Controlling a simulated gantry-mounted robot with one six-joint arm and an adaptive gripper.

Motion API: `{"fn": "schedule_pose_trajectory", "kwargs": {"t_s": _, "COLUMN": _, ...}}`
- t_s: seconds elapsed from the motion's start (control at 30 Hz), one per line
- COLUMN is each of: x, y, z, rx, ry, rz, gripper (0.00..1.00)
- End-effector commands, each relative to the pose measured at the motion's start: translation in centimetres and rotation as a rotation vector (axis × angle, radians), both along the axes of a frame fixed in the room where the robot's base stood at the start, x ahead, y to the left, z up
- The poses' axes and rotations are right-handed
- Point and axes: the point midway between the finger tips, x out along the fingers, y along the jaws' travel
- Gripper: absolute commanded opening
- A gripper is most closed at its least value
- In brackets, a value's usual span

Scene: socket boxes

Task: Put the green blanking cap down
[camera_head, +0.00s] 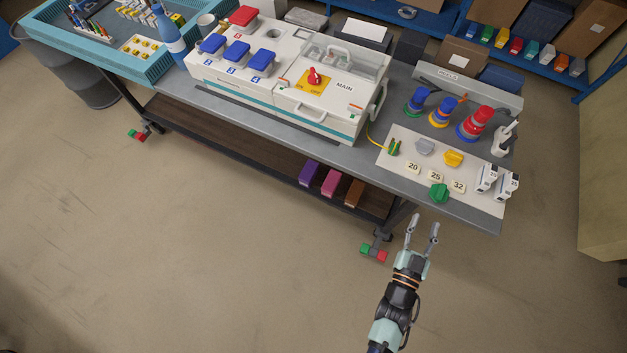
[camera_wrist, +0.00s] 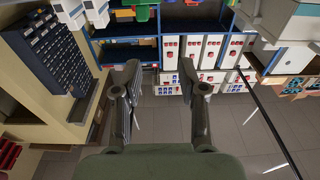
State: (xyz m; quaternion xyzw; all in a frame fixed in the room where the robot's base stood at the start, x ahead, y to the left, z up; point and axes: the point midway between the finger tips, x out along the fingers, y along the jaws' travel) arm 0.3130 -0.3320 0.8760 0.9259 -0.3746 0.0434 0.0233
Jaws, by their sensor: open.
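The green blanking cap (camera_head: 438,193) rests on the white mat (camera_head: 480,200) near the front edge of the table, below the number tags.
Tags 20, 25 and 32 (camera_head: 435,176), a grey cap (camera_head: 424,147) and a yellow cap (camera_head: 454,158) share the mat. White modules (camera_head: 487,178) stand at its right. Stacked coloured rings (camera_head: 475,124) stand behind. The white MAIN box (camera_head: 330,104) is left. Floor in front is clear.

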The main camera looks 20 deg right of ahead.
Motion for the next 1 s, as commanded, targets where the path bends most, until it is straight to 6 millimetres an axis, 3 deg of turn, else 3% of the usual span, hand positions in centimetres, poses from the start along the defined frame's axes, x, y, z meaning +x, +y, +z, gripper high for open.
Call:
{"fn": "schedule_pose_trajectory", "kwargs": {"t_s": 0.07, "x": 5.1, "y": 1.1, "z": 4.2, "rx": 0.025, "ry": 0.029, "rz": 0.055, "gripper": 0.42}}
{"fn": "schedule_pose_trajectory", "kwargs": {"t_s": 0.13, "x": 9.7, "y": 4.0, "z": 8.0, "rx": 0.079, "ry": 0.083, "rz": 0.123, "gripper": 0.42}}
{"fn": "schedule_pose_trajectory", "kwargs": {"t_s": 0.23, "x": 14.6, "y": 11.1, "z": 13.1, "rx": 0.159, "ry": 0.182, "rz": 0.267, "gripper": 0.42}}
{"fn": "schedule_pose_trajectory", "kwargs": {"t_s": 0.3, "x": 16.1, "y": 17.2, "z": 16.1, "rx": 0.199, "ry": 0.262, "rz": 0.389, "gripper": 0.42}}
{"fn": "schedule_pose_trajectory", "kwargs": {"t_s": 0.4, "x": 15.7, "y": 25.3, "z": 19.1, "rx": 0.226, "ry": 0.377, "rz": 0.557, "gripper": 0.42}}
{"fn": "schedule_pose_trajectory", "kwargs": {"t_s": 0.5, "x": 14.0, "y": 30.6, "z": 20.6, "rx": 0.226, "ry": 0.467, "rz": 0.68, "gripper": 0.42}}
{"fn": "schedule_pose_trajectory", "kwargs": {"t_s": 0.63, "x": 12.6, "y": 33.3, "z": 21.2, "rx": 0.221, "ry": 0.522, "rz": 0.747, "gripper": 0.42}}
{"fn": "schedule_pose_trajectory", "kwargs": {"t_s": 0.7, "x": 12.5, "y": 33.5, "z": 21.2, "rx": 0.221, "ry": 0.53, "rz": 0.752, "gripper": 0.47}}
{"fn": "schedule_pose_trajectory", "kwargs": {"t_s": 1.0, "x": 12.5, "y": 33.4, "z": 21.1, "rx": 0.223, "ry": 0.53, "rz": 0.749, "gripper": 0.47}}
